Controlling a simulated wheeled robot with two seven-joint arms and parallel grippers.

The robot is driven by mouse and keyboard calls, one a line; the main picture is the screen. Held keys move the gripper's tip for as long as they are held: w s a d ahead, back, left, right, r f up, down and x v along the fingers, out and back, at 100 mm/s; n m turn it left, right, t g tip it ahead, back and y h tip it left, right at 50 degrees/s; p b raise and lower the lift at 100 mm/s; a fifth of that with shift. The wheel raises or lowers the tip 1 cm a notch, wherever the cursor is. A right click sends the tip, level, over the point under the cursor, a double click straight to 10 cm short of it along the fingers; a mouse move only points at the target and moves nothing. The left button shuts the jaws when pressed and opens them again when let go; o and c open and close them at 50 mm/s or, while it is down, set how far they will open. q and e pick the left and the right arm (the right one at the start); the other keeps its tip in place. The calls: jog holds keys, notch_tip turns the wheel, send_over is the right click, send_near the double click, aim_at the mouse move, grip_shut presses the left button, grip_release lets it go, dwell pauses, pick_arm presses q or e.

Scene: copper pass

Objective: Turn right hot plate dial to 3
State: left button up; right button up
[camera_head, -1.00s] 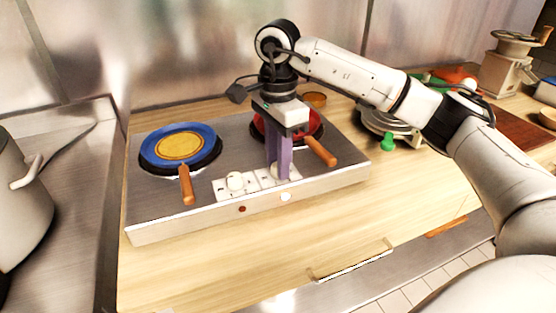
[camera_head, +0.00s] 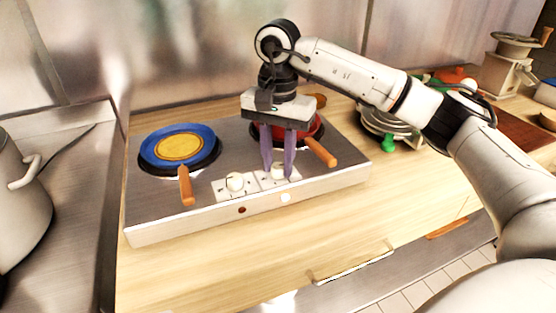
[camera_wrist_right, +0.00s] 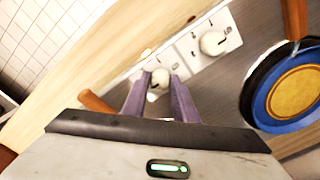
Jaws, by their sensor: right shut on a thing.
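The hot plate (camera_head: 150,225) is a wide steel box on the wooden counter, with two white dial panels on its front edge. The right dial (camera_head: 278,171) is a pale round knob between the purple fingers of my right gripper (camera_head: 279,175). In the right wrist view the fingers close on both sides of that dial (camera_wrist_right: 160,76). My gripper points down and is shut on it. The fingers hide part of its markings, so I cannot read its setting. The left dial (camera_head: 235,182) stands free, also in the wrist view (camera_wrist_right: 213,42). My left gripper is not in view.
A blue pan (camera_head: 205,137) with a yellow disc sits on the left plate. A red pan is behind my fingers, its orange handle (camera_head: 320,151) projecting close to their right. A waffle-iron-like appliance (camera_head: 388,125) stands to the right. The counter front (camera_head: 200,265) is clear.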

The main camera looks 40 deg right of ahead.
aim_at(278, 166)
jog(key=shift+r, duration=0.15)
jog(key=o, duration=1.1)
jog(key=shift+c, duration=0.2)
notch_tip(278, 166, up, 10)
jog(key=shift+p, duration=0.35)
